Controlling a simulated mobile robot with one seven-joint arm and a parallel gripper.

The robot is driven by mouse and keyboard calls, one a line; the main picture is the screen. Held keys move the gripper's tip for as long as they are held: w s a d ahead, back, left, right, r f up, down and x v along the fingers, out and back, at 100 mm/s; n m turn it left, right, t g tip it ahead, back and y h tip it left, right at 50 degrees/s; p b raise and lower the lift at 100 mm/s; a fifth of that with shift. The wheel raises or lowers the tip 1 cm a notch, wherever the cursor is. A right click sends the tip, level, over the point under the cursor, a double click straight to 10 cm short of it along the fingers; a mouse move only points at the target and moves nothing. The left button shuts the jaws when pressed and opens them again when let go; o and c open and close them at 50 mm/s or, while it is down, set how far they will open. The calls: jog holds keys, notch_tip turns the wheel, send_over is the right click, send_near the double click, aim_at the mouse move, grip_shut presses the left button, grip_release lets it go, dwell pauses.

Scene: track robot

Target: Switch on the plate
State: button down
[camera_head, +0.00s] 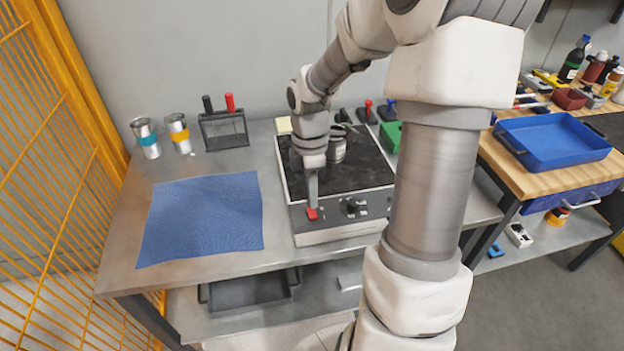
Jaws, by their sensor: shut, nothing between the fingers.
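The plate (362,176) is a hot plate with a dark top and a grey front panel, standing on the metal table. A red switch (312,214) sits at the left of its front panel, with a dark knob (353,207) to the right. My gripper (313,205) is shut and empty, pointing down, its tips right at the red switch. They appear to touch it, but the exact contact is hidden. A metal pot (336,145) stands on the plate's top, partly behind my gripper. I cannot tell the switch's position.
A blue cloth (203,217) lies left of the plate. Two metal cups (147,139) and a dark rack (224,130) stand behind it. A blue tray (552,142) is on the right bench. A yellow mesh fence (50,170) bounds the left. My arm hides the plate's right side.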

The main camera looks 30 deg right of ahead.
aim_at(313, 216)
jog(key=shift+s+f+b, duration=0.15)
jog(key=shift+f+b, duration=0.2)
jog(key=shift+f, duration=1.2)
jog(key=shift+s+f, duration=0.15)
jog(key=shift+f, duration=0.1)
jog(key=shift+a, duration=0.1)
jog(key=shift+p, duration=0.35)
jog(key=shift+w+r, duration=0.2)
jog(key=shift+w, duration=0.4)
jog(key=shift+w+d, duration=0.25)
